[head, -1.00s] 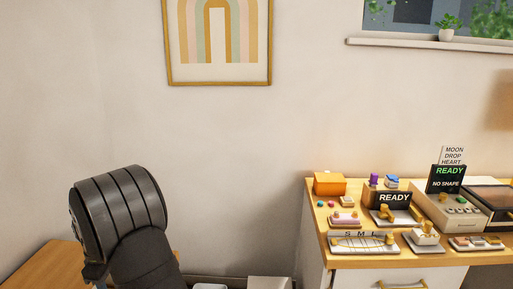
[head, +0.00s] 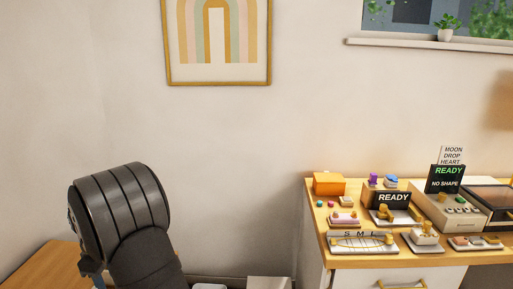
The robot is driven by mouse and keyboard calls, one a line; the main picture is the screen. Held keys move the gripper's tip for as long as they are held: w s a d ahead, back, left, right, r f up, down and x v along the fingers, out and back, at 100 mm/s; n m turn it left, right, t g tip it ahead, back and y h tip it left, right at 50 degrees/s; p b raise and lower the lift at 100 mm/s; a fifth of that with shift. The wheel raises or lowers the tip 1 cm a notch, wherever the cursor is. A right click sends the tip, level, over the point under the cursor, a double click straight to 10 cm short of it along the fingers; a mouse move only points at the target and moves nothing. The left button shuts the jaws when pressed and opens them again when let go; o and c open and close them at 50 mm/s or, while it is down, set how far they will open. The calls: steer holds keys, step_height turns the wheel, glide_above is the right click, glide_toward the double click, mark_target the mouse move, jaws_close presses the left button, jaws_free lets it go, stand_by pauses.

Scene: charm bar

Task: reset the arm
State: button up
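Part of my own arm, dark grey and ribbed, rises at the lower left of the head view, well to the left of the charm bar and apart from it. My gripper is not in the picture, so its fingers and anything in them are hidden.
A wooden-topped cabinet (head: 325,250) stands at the right. It bears a "READY" sign (head: 394,198), a machine with a screen (head: 446,179) reading "READY" and "NO SHAPE", an orange box (head: 328,184) and an S M L board (head: 362,243). Another wooden surface (head: 45,268) lies at lower left.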

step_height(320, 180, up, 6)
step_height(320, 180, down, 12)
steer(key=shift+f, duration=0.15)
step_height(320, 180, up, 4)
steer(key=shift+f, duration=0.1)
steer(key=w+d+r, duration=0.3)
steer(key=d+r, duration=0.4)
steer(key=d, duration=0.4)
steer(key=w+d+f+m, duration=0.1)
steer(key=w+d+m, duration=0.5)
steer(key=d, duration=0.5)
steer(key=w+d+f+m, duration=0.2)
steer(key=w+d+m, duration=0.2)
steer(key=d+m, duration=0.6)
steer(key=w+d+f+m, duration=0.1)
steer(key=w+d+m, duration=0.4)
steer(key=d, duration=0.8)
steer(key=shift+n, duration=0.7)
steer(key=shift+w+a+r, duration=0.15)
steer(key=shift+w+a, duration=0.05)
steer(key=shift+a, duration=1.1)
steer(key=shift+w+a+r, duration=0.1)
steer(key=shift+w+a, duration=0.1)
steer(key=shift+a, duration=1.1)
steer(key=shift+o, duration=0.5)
